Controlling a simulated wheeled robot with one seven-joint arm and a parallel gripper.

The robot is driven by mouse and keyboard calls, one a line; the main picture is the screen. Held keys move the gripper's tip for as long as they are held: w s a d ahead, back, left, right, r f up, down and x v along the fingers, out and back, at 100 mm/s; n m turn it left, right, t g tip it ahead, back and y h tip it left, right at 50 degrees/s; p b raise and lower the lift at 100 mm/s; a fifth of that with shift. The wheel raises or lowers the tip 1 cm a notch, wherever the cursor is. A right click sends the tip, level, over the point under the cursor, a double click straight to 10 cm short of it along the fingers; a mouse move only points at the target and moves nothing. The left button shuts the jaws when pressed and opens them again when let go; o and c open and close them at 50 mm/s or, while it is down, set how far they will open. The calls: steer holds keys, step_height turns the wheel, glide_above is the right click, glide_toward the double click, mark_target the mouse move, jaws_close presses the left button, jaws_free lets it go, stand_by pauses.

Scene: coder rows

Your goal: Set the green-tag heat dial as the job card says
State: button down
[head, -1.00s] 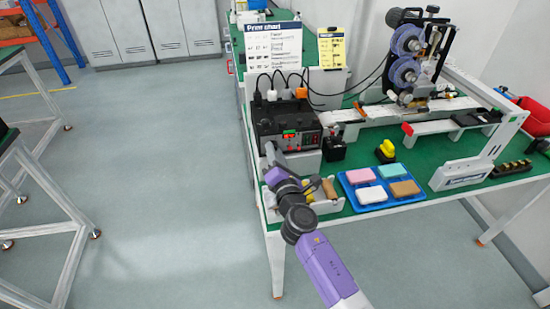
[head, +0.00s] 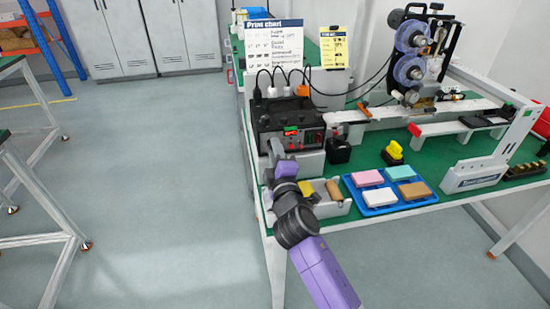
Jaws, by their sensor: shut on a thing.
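The black control box (head: 290,117) stands at the near left end of the green bench, with a small lit red and green display (head: 290,130) on its front. My gripper (head: 272,148) is at the left part of this front panel, shut on a small part there, apparently a dial. The fingers and wrist hide that dial, so its pointer and tag colour cannot be read. Small knobs (head: 312,137) show to the right on the panel. The yellow job card (head: 333,47) stands behind, beside the white print chart (head: 274,45). Their small text is unreadable.
A blue tray (head: 376,211) with several coloured blocks lies right of my arm. A white bin (head: 330,208) sits below the box. A black block (head: 338,152) and the printer with reels (head: 412,55) stand to the right. Cables rise behind the box.

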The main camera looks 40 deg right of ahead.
steer(key=shift+f+m+b, duration=0.1)
steer(key=shift+m+b, duration=0.95)
steer(key=shift+m, duration=0.55)
steer(key=c, duration=1.1)
jaws_free()
steer(key=shift+c, duration=0.2)
steer(key=b+v, duration=0.1)
steer(key=v, duration=0.6)
steer(key=shift+s+a, duration=0.1)
steer(key=shift+s, duration=0.05)
steer(key=shift+s+a, duration=0.15)
steer(key=shift+s, duration=0.05)
